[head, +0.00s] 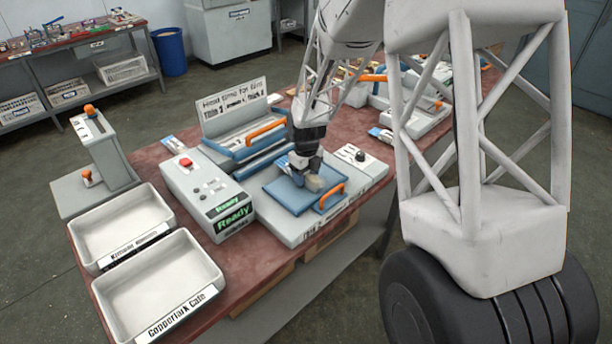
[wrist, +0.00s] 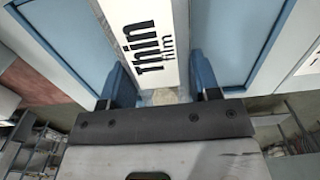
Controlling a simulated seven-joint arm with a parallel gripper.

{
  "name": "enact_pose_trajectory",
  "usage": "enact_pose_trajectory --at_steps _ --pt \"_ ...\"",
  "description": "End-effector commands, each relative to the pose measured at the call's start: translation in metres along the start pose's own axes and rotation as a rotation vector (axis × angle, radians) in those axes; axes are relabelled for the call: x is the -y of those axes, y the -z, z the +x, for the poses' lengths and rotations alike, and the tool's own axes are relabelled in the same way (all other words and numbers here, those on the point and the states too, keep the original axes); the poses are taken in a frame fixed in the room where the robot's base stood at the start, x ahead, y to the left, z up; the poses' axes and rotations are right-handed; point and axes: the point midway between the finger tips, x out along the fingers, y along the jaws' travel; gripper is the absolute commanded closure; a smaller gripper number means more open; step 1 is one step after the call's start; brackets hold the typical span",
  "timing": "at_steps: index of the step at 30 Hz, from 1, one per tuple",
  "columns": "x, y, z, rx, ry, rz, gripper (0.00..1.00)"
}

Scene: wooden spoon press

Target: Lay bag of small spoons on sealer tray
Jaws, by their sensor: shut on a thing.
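My gripper (head: 305,172) is over the blue tray (head: 279,192) of the front sealer, pointing down. It is shut on a small pale, see-through bag (head: 316,184), which hangs low over the tray. I cannot tell whether the bag touches the tray. In the wrist view the bag (wrist: 163,97) shows as a pale patch between the two blue fingers (wrist: 160,90); most of it is hidden by the gripper body. A white strip reading "Thin film" (wrist: 148,40) runs between blue surfaces beyond the fingers. The spoons inside are too small to tell.
An orange handle (head: 330,196) stands at the tray's right. A control box (head: 205,190) with a red button and green "Ready" display is at left. A second sealer with a sign (head: 232,103) is behind. Two white bins (head: 160,290) fill the table's left end.

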Motion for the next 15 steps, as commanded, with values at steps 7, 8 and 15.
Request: enact_pose_trajectory --at_steps 7,8,15 --pt "0.0001 -0.0002 0.0048 0.001 0.0 0.0 0.7" --pt "0.0001 -0.0001 0.0048 0.001 0.0 0.0 0.7" --pt "-0.0001 0.0001 0.0075 0.0 0.0 0.0 0.7"
